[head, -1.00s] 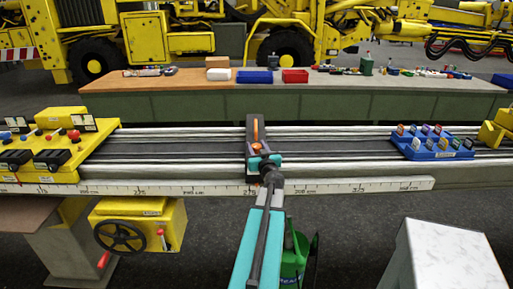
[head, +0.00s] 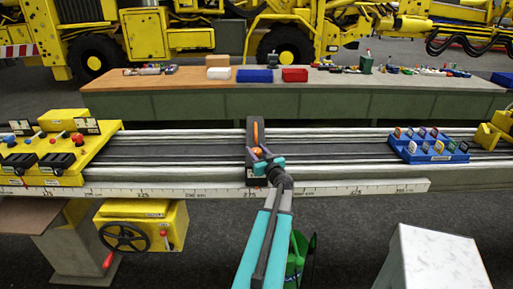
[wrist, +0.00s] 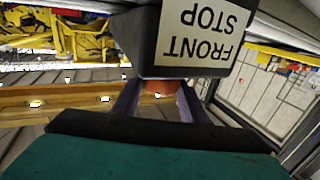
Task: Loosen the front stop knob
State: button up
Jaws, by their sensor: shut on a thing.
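The front stop is a dark block with an orange pointer set across the rail (head: 252,130). Its white label, reading FRONT STOP upside down, shows in the wrist view (wrist: 207,30). The front stop knob (head: 257,151) is orange and sits at the block's near part; in the wrist view it shows under the block (wrist: 158,87). My gripper (head: 260,160) is shut on the knob, with a finger on each side of it in the wrist view (wrist: 157,98). The fingers and palm hide much of the knob, so its thread and any gap are not visible.
A yellow control console (head: 50,160) stands on the rail at left, and a blue tray of small tagged parts (head: 436,151) at right. A ruler strip (head: 340,188) runs along the near edge. A yellow handwheel box (head: 150,222) hangs below, with a pale block (head: 430,255) at lower right.

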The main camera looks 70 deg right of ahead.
jog(key=shift+d+r+n+t+y+p, duration=0.15)
jog(key=shift+n+t+y+p, duration=0.35)
jog(key=shift+p, duration=0.45)
jog(key=shift+d+r+n+t+y+p, duration=0.1)
jog(key=shift+n+t+y+p, duration=0.4)
jog(key=shift+p, duration=0.4)
jog(key=shift+a+f+y, duration=0.15)
jog(key=shift+a+y, duration=0.05)
jog(key=shift+y, duration=0.3)
jog(key=o, duration=1)
jog(key=shift+o, duration=0.2)
jog(key=shift+f, duration=0.1)
jog(key=b+v, duration=0.3)
jog(key=v, duration=1.1)
jog(key=shift+f, duration=0.2)
